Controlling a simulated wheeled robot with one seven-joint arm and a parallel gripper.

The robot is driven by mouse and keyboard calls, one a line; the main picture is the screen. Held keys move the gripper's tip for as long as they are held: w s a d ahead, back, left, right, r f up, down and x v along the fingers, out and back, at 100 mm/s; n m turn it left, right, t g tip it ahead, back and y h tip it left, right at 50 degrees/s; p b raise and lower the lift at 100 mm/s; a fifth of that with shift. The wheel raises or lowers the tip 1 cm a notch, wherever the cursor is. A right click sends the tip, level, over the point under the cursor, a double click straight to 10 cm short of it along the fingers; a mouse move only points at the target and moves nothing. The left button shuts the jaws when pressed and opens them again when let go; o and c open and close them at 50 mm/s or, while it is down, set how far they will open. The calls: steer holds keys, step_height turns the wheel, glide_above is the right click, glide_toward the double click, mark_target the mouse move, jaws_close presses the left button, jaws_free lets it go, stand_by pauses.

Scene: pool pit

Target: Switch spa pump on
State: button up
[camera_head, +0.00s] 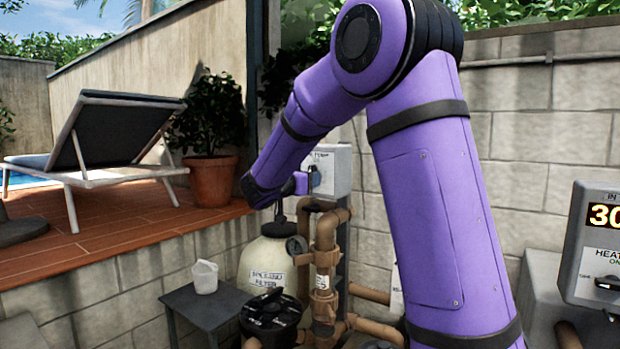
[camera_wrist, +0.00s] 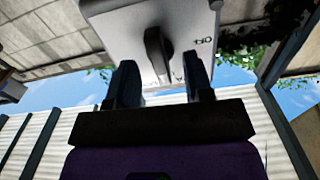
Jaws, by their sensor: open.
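A pale grey switch box (camera_head: 341,168) is mounted on a post above the brown pipes in the head view. Its lettering is partly hidden by my arm. The box also fills the top of the wrist view (camera_wrist: 105,8), with a dark elongated knob (camera_wrist: 153,48) on its face. My gripper (camera_wrist: 160,65) is open, with one dark finger on each side of the knob in the picture. I cannot tell whether the fingers touch it. In the head view my gripper (camera_head: 303,183) is at the left of the box, mostly hidden by my own wrist.
Brown pipes (camera_head: 325,235) and a cream filter tank (camera_head: 262,262) stand below the box. A heater panel (camera_head: 597,245) is at the right edge. A potted plant (camera_head: 211,181) and lounger (camera_head: 110,130) are on the raised deck.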

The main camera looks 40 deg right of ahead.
steer(key=v, duration=0.6)
steer(key=shift+a, duration=0.25)
steer(key=shift+s, duration=0.15)
steer(key=s+f+n+g+y, duration=0.2)
steer(key=s+n+y, duration=0.15)
steer(key=s, duration=0.55)
steer(key=s+f+n+g+y, duration=0.15)
steer(key=s+y, duration=0.25)
steer(key=s, duration=0.6)
steer(key=s+a+f+n+t+y, duration=0.2)
steer(key=s+a+f+n+y, duration=0.1)
steer(key=s+a+n+y, duration=0.6)
steer(key=s+a, duration=0.3)
steer(key=s, duration=0.2)
steer(key=shift+f, duration=0.4)
steer(key=shift+t, duration=0.25)
